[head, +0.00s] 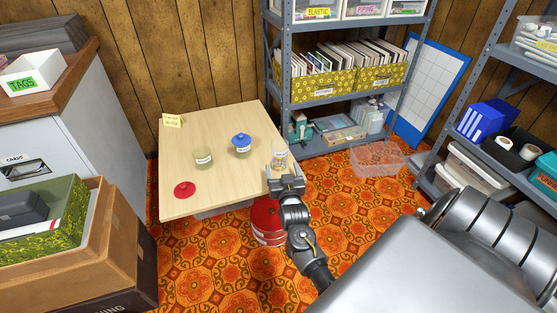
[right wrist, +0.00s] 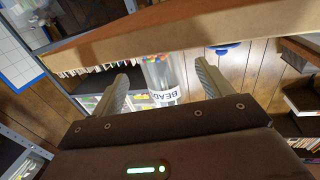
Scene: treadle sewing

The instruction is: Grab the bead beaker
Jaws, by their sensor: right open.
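The bead beaker (head: 279,159) is a clear, labelled container standing upright at the right edge of the light wooden table (head: 220,185). In the right wrist view the beaker (right wrist: 163,80) appears upside down, with coloured beads in its base and a white "BEAD" label. My right gripper (head: 286,182) is open just in front of the beaker at the table edge. In the wrist view its fingers (right wrist: 163,85) show on either side of the beaker, with gaps visible on both sides. My left gripper is not in view.
A red tin (head: 267,222) stands on the floor below the table edge.

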